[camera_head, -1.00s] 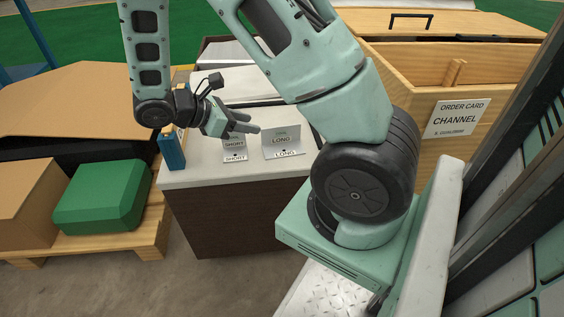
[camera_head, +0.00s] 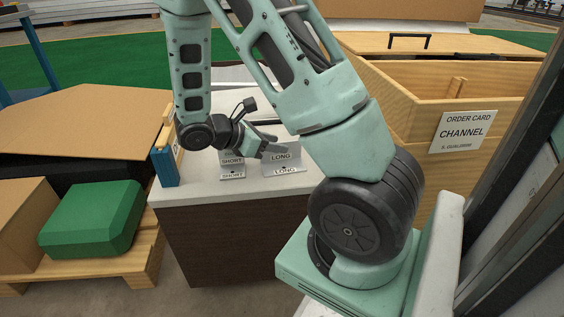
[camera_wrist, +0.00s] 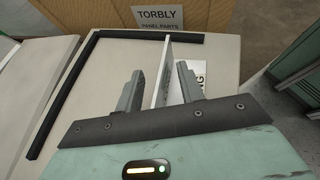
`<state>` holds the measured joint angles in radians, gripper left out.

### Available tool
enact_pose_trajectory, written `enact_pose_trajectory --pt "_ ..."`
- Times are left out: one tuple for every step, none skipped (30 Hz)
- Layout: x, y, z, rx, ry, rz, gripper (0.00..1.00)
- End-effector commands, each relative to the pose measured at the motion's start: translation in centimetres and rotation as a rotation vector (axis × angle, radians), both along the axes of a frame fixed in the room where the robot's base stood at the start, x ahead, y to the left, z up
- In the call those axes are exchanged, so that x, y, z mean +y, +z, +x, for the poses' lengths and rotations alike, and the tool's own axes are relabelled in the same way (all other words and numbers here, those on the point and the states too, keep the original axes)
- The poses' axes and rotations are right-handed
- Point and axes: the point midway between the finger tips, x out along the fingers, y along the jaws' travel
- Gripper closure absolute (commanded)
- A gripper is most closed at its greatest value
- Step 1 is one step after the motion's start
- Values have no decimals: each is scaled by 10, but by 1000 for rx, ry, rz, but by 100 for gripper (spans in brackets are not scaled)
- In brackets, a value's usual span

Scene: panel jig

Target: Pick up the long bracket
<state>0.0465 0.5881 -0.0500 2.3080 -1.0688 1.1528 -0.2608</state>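The long bracket (camera_head: 284,160) is a light, L-shaped plate marked LONG, standing on the right part of the white cabinet top (camera_head: 200,187). The short bracket (camera_head: 232,172), marked SHORT, stands to its left. My gripper (camera_head: 273,147) is at the upper left edge of the long bracket. In the wrist view my gripper (camera_wrist: 161,88) is open, with the long bracket's thin upright plate (camera_wrist: 163,72) between its fingers. Gaps show on both sides of the plate. Part of its label shows behind the right finger. The fingers' depth along the plate is hard to judge.
A blue block (camera_head: 165,166) stands at the cabinet's left corner. A black edge strip (camera_wrist: 65,90) lies on the top. A wooden crate (camera_head: 435,110) with an order card (camera_head: 462,131) stands right. A green case (camera_head: 92,220) sits on a pallet at left.

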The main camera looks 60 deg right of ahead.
Motion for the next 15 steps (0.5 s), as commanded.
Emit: enact_pose_trajectory --pt "0 0 0 0 0 0 62" --pt "0 0 0 0 0 0 62" --pt "0 0 0 0 0 0 73" --pt "0 0 0 0 0 0 81" --pt "0 0 0 0 0 0 90" --pt "0 0 0 0 0 0 100" --pt "0 0 0 0 0 0 100" --pt "0 0 0 0 0 0 100" --pt "0 0 0 0 0 0 100" --pt "0 0 0 0 0 0 100" --pt "0 0 0 0 0 0 100" --pt "0 0 0 0 0 0 100" --pt "0 0 0 0 0 0 100" --pt "0 0 0 0 0 0 100" --pt "0 0 0 0 0 0 100"
